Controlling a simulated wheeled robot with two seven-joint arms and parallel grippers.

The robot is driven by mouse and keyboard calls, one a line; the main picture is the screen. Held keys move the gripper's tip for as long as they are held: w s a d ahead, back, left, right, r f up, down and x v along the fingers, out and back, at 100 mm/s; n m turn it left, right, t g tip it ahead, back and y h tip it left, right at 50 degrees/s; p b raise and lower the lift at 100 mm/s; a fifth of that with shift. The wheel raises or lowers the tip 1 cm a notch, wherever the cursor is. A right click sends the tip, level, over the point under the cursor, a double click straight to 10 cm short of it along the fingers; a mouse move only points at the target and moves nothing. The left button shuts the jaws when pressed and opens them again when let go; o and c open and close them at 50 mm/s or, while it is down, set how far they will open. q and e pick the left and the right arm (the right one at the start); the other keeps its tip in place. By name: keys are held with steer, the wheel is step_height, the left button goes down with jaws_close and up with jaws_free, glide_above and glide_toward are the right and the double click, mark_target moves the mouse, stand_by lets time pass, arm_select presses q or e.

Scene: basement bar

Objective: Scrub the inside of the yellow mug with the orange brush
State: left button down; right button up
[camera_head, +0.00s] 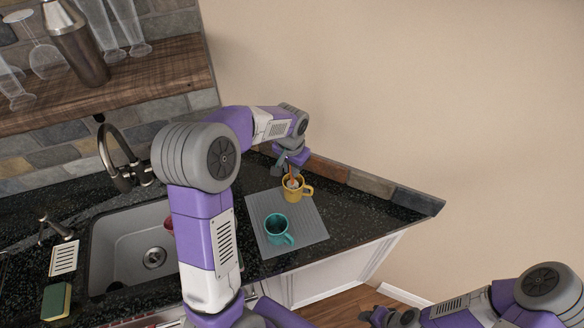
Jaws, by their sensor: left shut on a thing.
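The yellow mug (294,195) stands upright on a grey ribbed mat (312,230) on the dark counter, its handle to the right. My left gripper (290,166) is above the mug, pointing down, and is shut on the orange brush (291,174). The brush is upright, and its pale head is at the mug's mouth, partly inside it. How deep it reaches is hidden by the mug wall. My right gripper (378,316) is low at the bottom edge, away from the counter; its fingers are too unclear to tell open from shut.
A teal mug (277,229) stands on the mat in front of the yellow one. A sink (130,235) with a faucet (112,150) is to the left, with a red thing (169,223) partly behind my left arm. A sponge (56,301) lies at lower left. A wall borders the counter behind.

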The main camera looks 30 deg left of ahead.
arm_select(q)
steer(key=shift+r+p, duration=4.1)
steer(key=shift+r, duration=1.5)
steer(key=shift+f, duration=0.1)
